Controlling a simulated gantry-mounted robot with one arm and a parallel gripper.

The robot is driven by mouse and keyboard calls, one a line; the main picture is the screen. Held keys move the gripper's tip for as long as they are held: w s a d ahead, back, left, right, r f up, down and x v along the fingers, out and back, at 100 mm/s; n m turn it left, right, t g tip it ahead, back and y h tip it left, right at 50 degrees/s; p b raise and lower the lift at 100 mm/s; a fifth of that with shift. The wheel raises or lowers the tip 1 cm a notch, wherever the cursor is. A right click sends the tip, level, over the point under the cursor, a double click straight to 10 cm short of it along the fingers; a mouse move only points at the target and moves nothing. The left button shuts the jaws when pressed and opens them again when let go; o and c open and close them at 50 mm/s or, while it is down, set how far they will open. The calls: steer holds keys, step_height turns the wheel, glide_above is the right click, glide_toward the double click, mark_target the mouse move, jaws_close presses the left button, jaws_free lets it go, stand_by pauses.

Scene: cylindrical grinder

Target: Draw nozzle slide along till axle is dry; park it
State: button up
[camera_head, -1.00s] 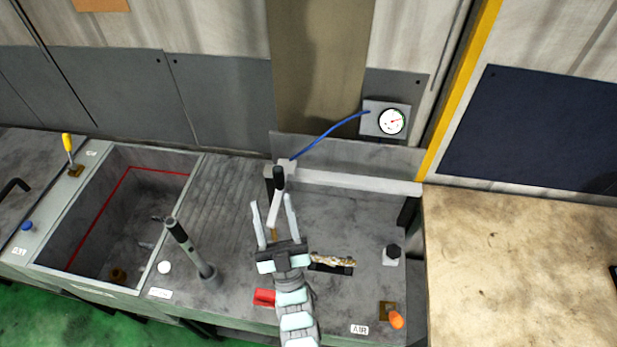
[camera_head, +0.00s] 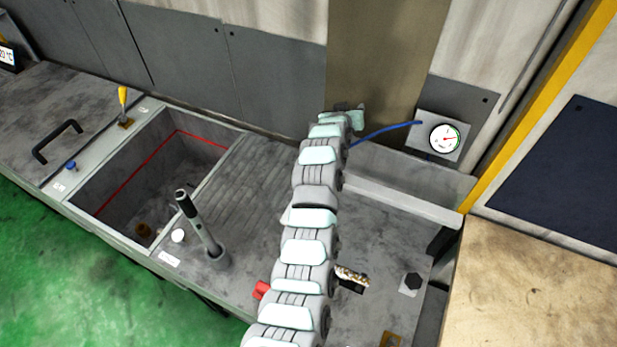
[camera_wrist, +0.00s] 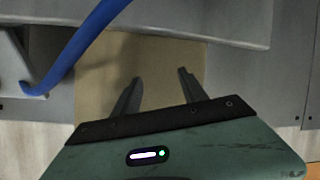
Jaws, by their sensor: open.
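My gripper (camera_wrist: 159,76) is open, its two dark fingers apart with nothing between them in the wrist view. In the head view its end (camera_head: 347,112) is at the back, in front of the beige wall panel, and its fingers cannot be made out. The black-handled nozzle slide is not visible now; my arm covers that part of the bench. A blue hose (camera_head: 390,131) runs from behind my arm to the gauge box; the hose (camera_wrist: 80,45) also crosses the left of the wrist view. A short mottled axle (camera_head: 352,275) lies over a dark slot, right of my arm.
A gauge (camera_head: 445,138) is on the back wall. An open basin (camera_head: 222,150) and an upright grey handle (camera_head: 197,222) stand left of my arm. A red part (camera_head: 262,290) is beside my arm. A hex knob (camera_head: 411,283) and wooden top (camera_head: 530,290) are right.

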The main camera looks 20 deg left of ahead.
steer(key=s+a+r+m+g+b, duration=0.1)
steer(key=s+g, duration=0.3)
steer(key=s, duration=0.3)
steer(key=s+a+r+m+g+b, duration=0.1)
steer(key=s+a+r+g, duration=0.1)
steer(key=s+g, duration=0.2)
steer(key=s+a+r+g, duration=0.1)
steer(key=s+g, duration=0.4)
steer(key=s, duration=0.6)
steer(key=shift+a+r+m+b, duration=0.25)
steer(key=shift+a+m+b, duration=0.15)
steer(key=shift+a, duration=0.25)
steer(key=shift+s, duration=0.2)
step_height(320, 180, down, 11)
steer(key=p, duration=0.2)
steer(key=shift+w+r+p, duration=0.1)
steer(key=shift+r+p, duration=0.05)
steer(key=shift+p, duration=0.2)
steer(key=shift+c, duration=0.4)
jaws_close()
